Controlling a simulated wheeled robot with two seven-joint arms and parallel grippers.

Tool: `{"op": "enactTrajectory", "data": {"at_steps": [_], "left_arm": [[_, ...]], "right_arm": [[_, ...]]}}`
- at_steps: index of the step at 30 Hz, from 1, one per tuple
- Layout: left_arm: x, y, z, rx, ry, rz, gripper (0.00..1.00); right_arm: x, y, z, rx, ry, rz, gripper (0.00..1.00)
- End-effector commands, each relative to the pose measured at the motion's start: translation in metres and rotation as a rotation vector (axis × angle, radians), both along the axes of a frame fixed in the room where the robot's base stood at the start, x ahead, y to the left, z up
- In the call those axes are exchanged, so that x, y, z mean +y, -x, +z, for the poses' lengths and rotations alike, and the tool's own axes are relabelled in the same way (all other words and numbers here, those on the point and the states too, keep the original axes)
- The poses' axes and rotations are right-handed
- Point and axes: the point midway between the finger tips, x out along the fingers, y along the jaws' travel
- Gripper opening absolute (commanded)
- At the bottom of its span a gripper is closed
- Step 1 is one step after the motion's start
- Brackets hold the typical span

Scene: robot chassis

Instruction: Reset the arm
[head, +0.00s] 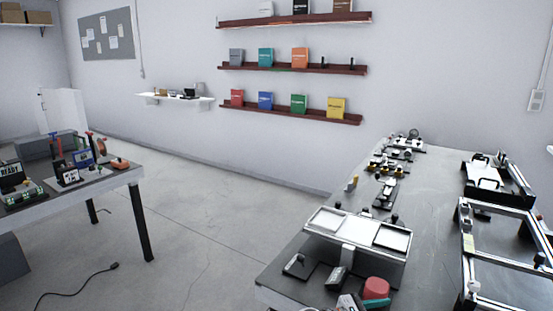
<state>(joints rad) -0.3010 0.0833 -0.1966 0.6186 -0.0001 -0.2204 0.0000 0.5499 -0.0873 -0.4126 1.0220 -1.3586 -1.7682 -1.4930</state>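Neither of my arms nor grippers shows in the head view, so their pose and opening are hidden. The view looks over a room with a grey workbench (437,198) at the right. On its near end stands a light fixture with two framed panels (358,232). Small black parts lie in front of it, beside a red round piece on a teal base (376,290).
A smaller table (120,180) with tools and devices stands at the left. Several wall shelves (290,112) hold coloured boxes. A metal frame fixture (500,240) sits on the workbench's right side. A black cable (75,286) lies on the open floor between the tables.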

Motion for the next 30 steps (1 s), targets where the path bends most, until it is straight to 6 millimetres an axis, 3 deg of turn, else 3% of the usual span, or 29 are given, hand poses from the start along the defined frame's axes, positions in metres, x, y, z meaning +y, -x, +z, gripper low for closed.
{"op": "enactTrajectory", "data": {"at_steps": [8,14,17,22,27,30], "left_arm": [[-0.013,-0.001,0.0,-0.002,0.016,-0.003,0.5],[-0.01,-0.002,0.0,-0.003,0.013,-0.005,0.5],[-0.004,-0.002,0.0,-0.004,0.006,-0.004,0.5],[-0.002,-0.002,0.0,-0.004,0.003,-0.002,0.5],[-0.002,-0.003,0.0,-0.004,0.003,-0.002,0.5],[-0.002,-0.002,0.0,-0.004,0.003,-0.001,0.5]], "right_arm": [[-0.008,0.031,-0.044,-0.116,-0.21,-0.021,0.5],[-0.011,0.069,-0.086,-0.255,-0.438,-0.077,0.5],[-0.012,0.098,-0.109,-0.353,-0.589,-0.132,0.5],[-0.005,0.166,-0.143,-0.591,-0.922,-0.315,0.5],[0.009,0.227,-0.144,-0.814,-1.204,-0.54,0.5],[0.017,0.25,-0.137,-0.896,-1.307,-0.641,0.5]]}}
